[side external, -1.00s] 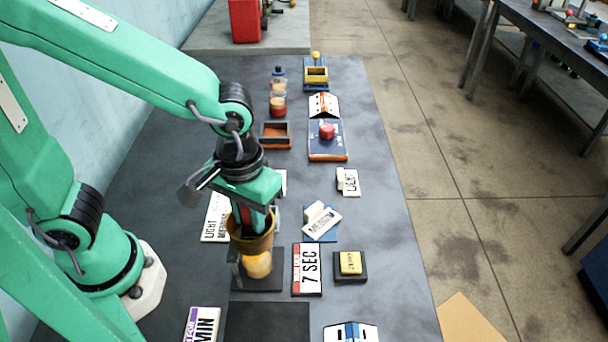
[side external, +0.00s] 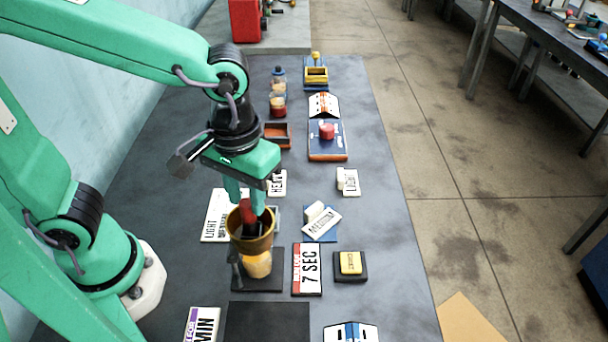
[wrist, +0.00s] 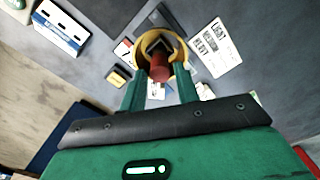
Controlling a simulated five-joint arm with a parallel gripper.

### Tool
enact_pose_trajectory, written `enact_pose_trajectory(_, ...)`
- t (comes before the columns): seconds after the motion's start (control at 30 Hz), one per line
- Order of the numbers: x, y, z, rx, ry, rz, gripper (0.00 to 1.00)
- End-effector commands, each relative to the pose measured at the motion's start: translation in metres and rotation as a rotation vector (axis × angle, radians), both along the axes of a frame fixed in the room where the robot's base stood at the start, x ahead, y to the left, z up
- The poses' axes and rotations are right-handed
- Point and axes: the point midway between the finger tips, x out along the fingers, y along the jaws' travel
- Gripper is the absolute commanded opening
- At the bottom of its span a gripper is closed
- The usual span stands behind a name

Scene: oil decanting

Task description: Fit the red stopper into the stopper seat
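The red stopper (side external: 247,211) stands in the mouth of a brass-coloured cup (side external: 237,241), with a dark part below its red top. It also shows in the wrist view (wrist: 159,71), inside the cup's ring (wrist: 146,42). The cup sits above a vessel with amber contents (side external: 258,266). The stopper looks slightly tilted; the cup wall hides its lower end, so I cannot tell how deep it sits. My gripper (side external: 246,201) is above the cup, fingers pointing down. In the wrist view my gripper (wrist: 157,79) has its fingers apart, on either side of the stopper with gaps.
A "7 SEC" plate (side external: 307,269) and a yellow button (side external: 350,263) lie right of the vessel. A "MEDIUM" lever block (side external: 321,221) stands behind them. A blue box with a red button (side external: 327,132) is farther back. A dark pad (side external: 268,322) lies in front.

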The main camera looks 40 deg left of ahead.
Motion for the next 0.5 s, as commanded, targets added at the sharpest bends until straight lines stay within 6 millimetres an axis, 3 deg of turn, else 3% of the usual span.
enact_pose_trajectory(0.3, 0.000, 0.000, 0.051, -0.002, -0.003, 0.000, 0.31)
enact_pose_trajectory(0.5, 0.000, 0.000, 0.068, -0.001, -0.001, 0.000, 0.31)
